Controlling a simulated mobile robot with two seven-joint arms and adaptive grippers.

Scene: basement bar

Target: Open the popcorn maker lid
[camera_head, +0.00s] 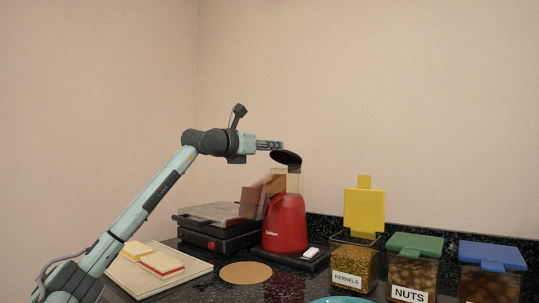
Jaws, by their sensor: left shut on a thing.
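The red popcorn maker (285,226) stands on the dark counter, with a clear brownish chute (262,188) pointing left. Its black round lid (287,158) is at the top, tilted with its left side higher, above a see-through neck (293,182). My left gripper (270,145) reaches in from the left at lid height. Its fingers are shut at the lid's upper left edge; the exact contact is too small to see. My right gripper is not in view.
A black grill-like appliance (215,238) stands left of the popcorn maker. A tray (150,280) with sponges, a round tan mat (246,273) and a small white item (311,253) are nearby. Containers labelled KERNELS (352,262) and NUTS (411,272), plus a blue-lidded one (491,262), stand right.

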